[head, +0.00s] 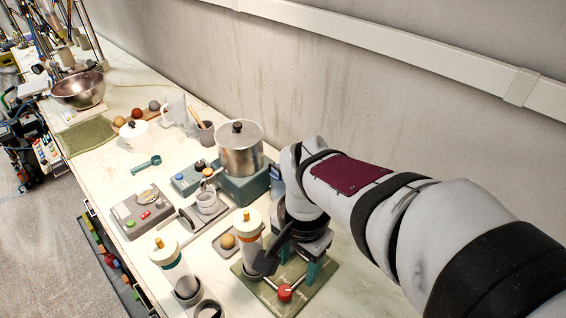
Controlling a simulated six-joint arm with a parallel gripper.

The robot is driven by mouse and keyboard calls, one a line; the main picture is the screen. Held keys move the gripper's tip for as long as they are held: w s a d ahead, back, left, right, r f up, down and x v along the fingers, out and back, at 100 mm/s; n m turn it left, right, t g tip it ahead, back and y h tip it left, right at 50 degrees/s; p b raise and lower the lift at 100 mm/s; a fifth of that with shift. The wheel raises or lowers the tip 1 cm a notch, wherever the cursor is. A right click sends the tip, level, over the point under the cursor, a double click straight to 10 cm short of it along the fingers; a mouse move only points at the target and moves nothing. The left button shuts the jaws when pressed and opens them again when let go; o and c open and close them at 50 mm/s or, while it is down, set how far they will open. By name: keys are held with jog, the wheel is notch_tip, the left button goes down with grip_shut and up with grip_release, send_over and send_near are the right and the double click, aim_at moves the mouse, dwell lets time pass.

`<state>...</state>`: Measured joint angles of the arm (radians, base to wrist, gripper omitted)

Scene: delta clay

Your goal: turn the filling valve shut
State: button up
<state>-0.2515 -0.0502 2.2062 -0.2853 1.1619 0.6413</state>
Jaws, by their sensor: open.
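The filling valve appears to be the red knob (285,292) on a green base plate (262,303) at the lower middle of the head view. The plate carries printed lettering too small to read. My gripper (268,262) hangs above the plate, up and to the left of the red knob and apart from it in the picture. One dark finger shows clearly, and my gripper is open with nothing seen in it. My wrist hides part of the plate's back and the teal-legged stand on it. The knob's exact turn position is hard to tell.
A metal pot (240,150) sits on a teal block behind. A grey button box (142,210) lies left. The wall bounds the right.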

aim_at(285, 290)
jog(key=shift+o, duration=0.4)
jog(key=w+a+f, duration=0.2)
jog(key=shift+w+m, duration=0.3)
jog(key=shift+w, duration=0.1)
notch_tip(285, 290, down, 15)
jog(key=shift+f, duration=0.1)
grip_shut()
